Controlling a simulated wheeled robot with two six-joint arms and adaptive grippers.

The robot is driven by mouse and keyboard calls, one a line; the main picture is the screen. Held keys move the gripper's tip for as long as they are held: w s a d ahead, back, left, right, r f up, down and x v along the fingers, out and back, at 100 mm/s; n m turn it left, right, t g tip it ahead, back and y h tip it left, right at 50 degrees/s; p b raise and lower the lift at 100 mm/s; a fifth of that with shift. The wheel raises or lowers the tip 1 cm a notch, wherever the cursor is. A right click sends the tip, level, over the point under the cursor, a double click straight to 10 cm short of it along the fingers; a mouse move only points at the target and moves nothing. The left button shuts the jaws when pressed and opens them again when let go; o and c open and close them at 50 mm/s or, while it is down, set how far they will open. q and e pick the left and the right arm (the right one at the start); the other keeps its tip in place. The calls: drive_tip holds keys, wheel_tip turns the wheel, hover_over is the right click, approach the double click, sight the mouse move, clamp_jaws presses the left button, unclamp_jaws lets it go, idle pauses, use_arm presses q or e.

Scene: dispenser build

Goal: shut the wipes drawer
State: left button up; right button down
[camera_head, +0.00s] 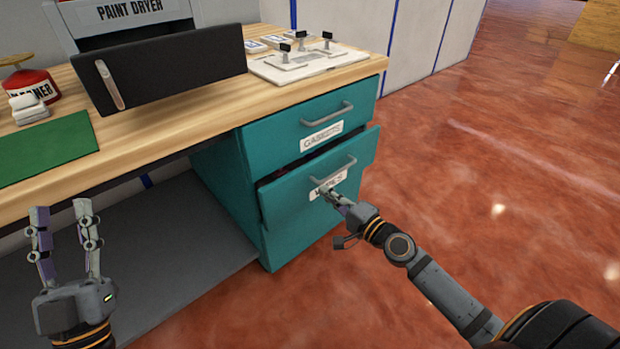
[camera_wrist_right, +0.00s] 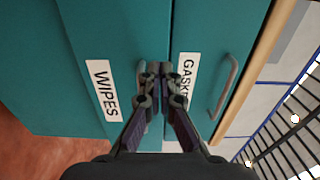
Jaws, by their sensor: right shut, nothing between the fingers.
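The wipes drawer (camera_head: 300,200) is the lower teal drawer under the worktop. It stands partly open, with its front out past the gaskets drawer (camera_head: 300,140) above. Its grey handle (camera_head: 334,173) and label, partly covered by my fingers, are on the front. My right gripper (camera_head: 328,192) is shut and empty in front of the label, just below the handle. In the right wrist view its fingertips (camera_wrist_right: 152,68) are between the WIPES label (camera_wrist_right: 103,90) and the GASKETS label; whether they touch is unclear. My left gripper (camera_head: 65,208) is open and empty at the lower left.
The wooden worktop (camera_head: 200,110) above holds a paint dryer (camera_head: 125,15) with a dark open flap, a green mat (camera_head: 45,150), a red burner (camera_head: 30,83) and a white fixture plate (camera_head: 310,65). The red floor (camera_head: 480,180) to the right is clear.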

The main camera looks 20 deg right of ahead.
sight(303, 174)
drive_tip(key=p+x, duration=0.1)
drive_tip(key=x, duration=0.5)
drive_tip(key=shift+w+a, duration=0.1)
drive_tip(key=shift+w, duration=0.05)
drive_tip(key=shift+w+a, duration=0.15)
drive_tip(key=shift+w, duration=0.25)
use_arm(q)
drive_tip(key=w+f+g, duration=0.2)
drive_tip(key=f+g, duration=0.1)
drive_tip(key=f, duration=0.4)
drive_tip(key=w+f+n+g+y, duration=0.1)
drive_tip(key=w+f+g, duration=0.1)
drive_tip(key=f, duration=0.5)
drive_tip(key=shift+g, duration=0.9)
drive_tip(key=shift+a, duration=0.1)
use_arm(e)
drive_tip(key=x, duration=0.4)
drive_tip(key=shift+w, duration=0.2)
drive_tip(key=shift+r, duration=0.1)
use_arm(q)
drive_tip(key=r, duration=0.2)
drive_tip(key=r+t, duration=0.1)
drive_tip(key=shift+s+r+t, duration=0.2)
drive_tip(key=shift+r+t, duration=0.1)
drive_tip(key=shift+r, duration=0.05)
